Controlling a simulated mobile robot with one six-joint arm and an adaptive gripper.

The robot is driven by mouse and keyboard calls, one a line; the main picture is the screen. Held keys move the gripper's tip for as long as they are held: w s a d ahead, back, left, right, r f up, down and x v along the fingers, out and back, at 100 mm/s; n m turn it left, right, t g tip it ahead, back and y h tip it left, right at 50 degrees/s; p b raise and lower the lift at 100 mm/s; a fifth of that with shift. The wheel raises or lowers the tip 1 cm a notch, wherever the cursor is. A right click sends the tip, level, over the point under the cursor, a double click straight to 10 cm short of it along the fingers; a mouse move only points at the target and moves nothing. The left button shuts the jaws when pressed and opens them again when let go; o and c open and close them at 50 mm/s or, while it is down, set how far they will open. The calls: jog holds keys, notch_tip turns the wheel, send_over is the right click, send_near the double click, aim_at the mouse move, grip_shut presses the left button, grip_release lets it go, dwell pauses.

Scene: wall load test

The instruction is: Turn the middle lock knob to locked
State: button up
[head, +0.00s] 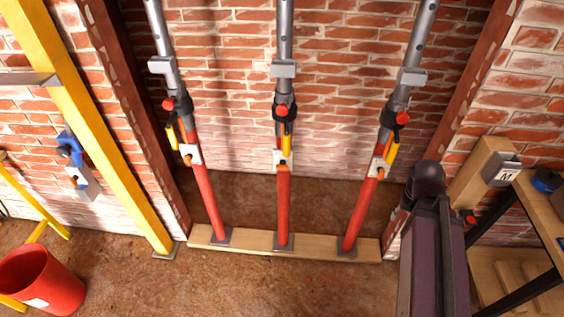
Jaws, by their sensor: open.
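Three red and grey steel props stand side by side on a wooden sole board (325,245) in front of a brick wall. The middle prop (284,205) has a red lock knob (282,110) on a dark collar, facing me. A yellow handle (287,142) hangs just below it, and a white plate (278,158) sits lower down. The knob's lock position is too small to read. The left prop's red knob (169,104) and the right prop's red knob (402,118) also show. My gripper is not in view.
My arm rises at the lower right, beside the right prop. A yellow beam (95,120) slants at left, with a red bucket (40,280) near its foot. A wooden bench (540,205) stands at far right. The floor before the sole board is clear.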

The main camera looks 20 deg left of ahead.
jog(key=shift+w+d, duration=0.1)
jog(key=shift+w, duration=0.2)
jog(key=shift+d, duration=0.1)
